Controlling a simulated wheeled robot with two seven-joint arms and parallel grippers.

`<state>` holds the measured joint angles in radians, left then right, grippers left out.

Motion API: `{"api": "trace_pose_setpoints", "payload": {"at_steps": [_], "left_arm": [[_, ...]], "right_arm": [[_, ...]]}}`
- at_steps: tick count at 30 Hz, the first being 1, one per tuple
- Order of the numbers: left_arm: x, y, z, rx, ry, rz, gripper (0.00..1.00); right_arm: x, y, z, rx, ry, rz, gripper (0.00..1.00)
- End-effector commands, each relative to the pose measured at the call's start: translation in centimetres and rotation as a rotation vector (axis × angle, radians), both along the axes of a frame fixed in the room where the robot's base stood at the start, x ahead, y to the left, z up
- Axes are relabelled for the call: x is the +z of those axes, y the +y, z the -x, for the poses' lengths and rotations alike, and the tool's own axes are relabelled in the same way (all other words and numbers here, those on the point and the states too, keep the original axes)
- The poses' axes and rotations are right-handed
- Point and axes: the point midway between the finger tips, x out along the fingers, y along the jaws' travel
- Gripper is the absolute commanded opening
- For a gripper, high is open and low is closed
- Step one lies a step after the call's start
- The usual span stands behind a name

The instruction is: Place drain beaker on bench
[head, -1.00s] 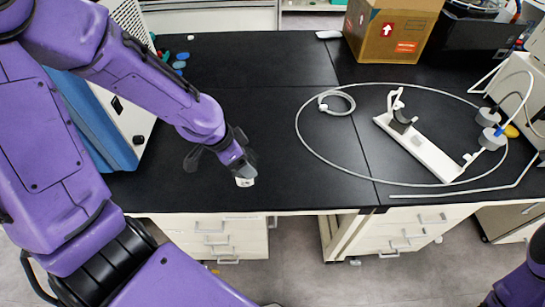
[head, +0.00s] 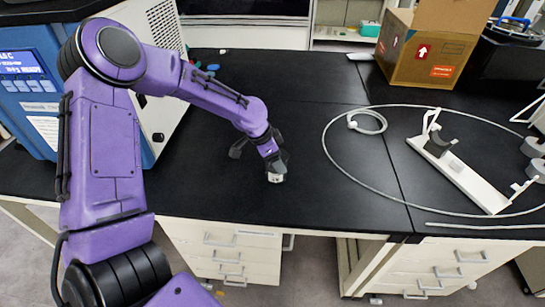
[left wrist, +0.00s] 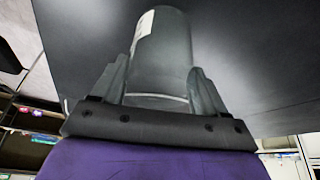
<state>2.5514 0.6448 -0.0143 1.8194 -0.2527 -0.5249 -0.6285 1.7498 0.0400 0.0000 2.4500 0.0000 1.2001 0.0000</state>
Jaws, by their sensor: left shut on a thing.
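My left gripper (head: 276,163) is over the front part of the black bench (head: 300,95). In the left wrist view, my left gripper (left wrist: 160,85) is shut on a clear grey beaker (left wrist: 163,55) with a white label, held between its two fingers. In the head view only a small whitish part of the beaker (head: 275,178) shows below the gripper, near the bench's front edge. I cannot tell from these frames whether the beaker touches the bench top. My right gripper is not in view.
A blue and white machine (head: 140,110) stands at the left. A white stand (head: 458,172) lies inside a loop of grey tubing (head: 335,160) on the right. A cardboard box (head: 430,45) is at the back. The middle of the bench is clear.

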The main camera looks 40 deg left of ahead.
Motion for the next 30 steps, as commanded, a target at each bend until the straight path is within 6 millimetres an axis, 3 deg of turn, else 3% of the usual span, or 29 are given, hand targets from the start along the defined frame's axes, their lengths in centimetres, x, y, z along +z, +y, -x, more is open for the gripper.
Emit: {"api": "trace_pose_setpoints", "payload": {"at_steps": [13,14,15,16,25,30], "left_arm": [[-1.1,0.0,0.0,0.001,-0.003,0.000,0.41],[-1.0,0.0,0.0,0.000,-0.004,0.000,0.83],[-1.0,0.0,0.0,0.001,-0.003,0.000,0.96],[-1.0,0.0,0.0,0.001,-0.003,0.000,0.99],[-0.7,0.0,0.0,0.001,-0.004,0.000,0.99],[2.1,0.6,0.7,0.001,-0.009,-0.001,0.99]], "right_arm": [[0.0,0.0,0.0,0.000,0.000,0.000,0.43],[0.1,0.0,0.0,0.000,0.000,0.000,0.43],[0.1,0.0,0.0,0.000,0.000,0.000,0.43],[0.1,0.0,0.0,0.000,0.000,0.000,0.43],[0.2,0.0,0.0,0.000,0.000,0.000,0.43],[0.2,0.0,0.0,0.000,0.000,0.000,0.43]]}}
